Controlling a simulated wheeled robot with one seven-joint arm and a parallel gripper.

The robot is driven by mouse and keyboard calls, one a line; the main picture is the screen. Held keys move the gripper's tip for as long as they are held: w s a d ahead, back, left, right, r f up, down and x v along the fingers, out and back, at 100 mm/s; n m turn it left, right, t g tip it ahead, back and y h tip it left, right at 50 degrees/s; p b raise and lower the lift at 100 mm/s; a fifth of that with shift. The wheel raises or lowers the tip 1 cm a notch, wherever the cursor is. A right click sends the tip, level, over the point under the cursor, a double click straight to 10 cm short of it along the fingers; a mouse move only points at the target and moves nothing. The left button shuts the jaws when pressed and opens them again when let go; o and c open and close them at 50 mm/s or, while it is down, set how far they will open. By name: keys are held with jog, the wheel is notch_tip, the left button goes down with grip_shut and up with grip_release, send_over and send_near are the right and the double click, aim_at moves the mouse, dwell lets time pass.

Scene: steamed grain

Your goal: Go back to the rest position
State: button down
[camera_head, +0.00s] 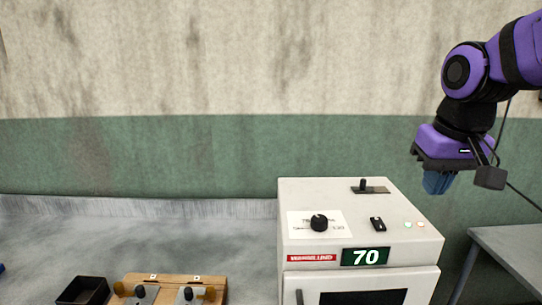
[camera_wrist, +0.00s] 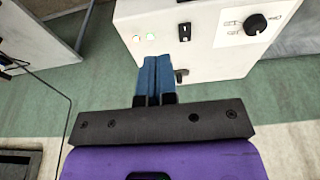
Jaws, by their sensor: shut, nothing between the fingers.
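My gripper (camera_head: 437,183) hangs from my purple arm at the right of the head view, above and to the right of the white steamer box. Its blue fingers point down and are empty. In the wrist view the blue fingers (camera_wrist: 154,76) lie side by side, shut, with nothing between them. The white steamer box (camera_head: 300,225) stands apart from the gripper. Its display (camera_head: 366,257) reads 70. On its top are a black knob (camera_head: 319,222), a small switch (camera_head: 378,224) and a lever (camera_head: 362,186). The knob also shows in the wrist view (camera_wrist: 256,24).
A black tray (camera_head: 83,291) and a wooden block with metal and brown fittings (camera_head: 160,281) are at the lower left. A grey table (camera_head: 515,250) stands at the right. A green and cream wall (camera_head: 180,150) is behind. The grey surface left of the box is mostly clear.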

jog(key=s+d+t, duration=0.3)
jog(key=s, duration=0.8)
jog(key=shift+r, duration=0.15)
jog(key=r+n+g, duration=0.2)
jog(key=n+g, duration=0.2)
jog(key=n, duration=1.4)
send_over(378, 219)
jog(key=s, duration=0.2)
jog(key=shift+a, duration=0.1)
jog(key=shift+f, duration=0.15)
jog(key=f, duration=0.4)
jog(key=w+f, duration=0.1)
jog(key=f, duration=0.8)
jog(key=shift+w+f, duration=0.4)
